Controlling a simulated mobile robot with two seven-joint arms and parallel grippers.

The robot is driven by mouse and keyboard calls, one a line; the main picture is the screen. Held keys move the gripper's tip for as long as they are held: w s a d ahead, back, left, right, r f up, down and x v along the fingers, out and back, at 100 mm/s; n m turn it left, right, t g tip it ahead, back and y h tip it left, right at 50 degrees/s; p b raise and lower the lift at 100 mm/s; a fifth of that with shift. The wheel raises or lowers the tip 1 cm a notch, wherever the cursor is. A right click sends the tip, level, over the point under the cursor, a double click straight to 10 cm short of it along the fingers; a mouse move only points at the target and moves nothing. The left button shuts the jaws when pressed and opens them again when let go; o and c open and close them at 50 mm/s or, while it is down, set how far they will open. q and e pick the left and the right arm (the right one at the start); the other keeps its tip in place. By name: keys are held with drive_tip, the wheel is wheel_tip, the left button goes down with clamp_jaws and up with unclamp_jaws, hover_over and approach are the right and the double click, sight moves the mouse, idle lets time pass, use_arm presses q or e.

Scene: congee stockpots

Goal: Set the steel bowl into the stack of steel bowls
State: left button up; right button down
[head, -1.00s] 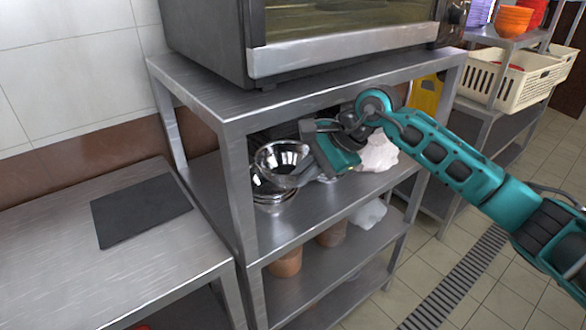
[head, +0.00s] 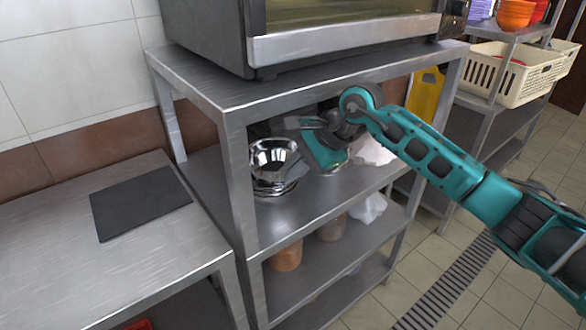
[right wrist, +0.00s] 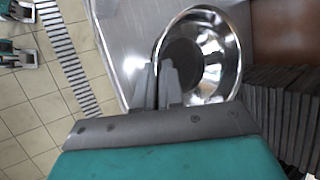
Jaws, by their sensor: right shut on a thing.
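The steel bowl (head: 273,152) is at the top of the stack of steel bowls (head: 272,188) on the shelf's middle level. It sits almost level, with its rim just over the stack; I cannot tell whether it is fully nested. My right gripper (head: 298,164) comes in from the right and is shut on the bowl's near rim. In the right wrist view the two fingers (right wrist: 158,84) pinch the rim of the bowl (right wrist: 213,58), whose shiny inside is empty. The stack is hidden below the bowl there.
The steel shelf unit (head: 310,215) has posts and a top close around my arm, with an oven (head: 345,45) above. A white crumpled thing (head: 372,152) lies right of the gripper. Brown pots (head: 287,257) stand on the level below. A steel table (head: 60,260) is at left.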

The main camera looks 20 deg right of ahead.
drive_tip(key=c, duration=1.3)
unclamp_jaws()
drive_tip(key=shift+o, duration=0.2)
drive_tip(key=shift+r, duration=0.1)
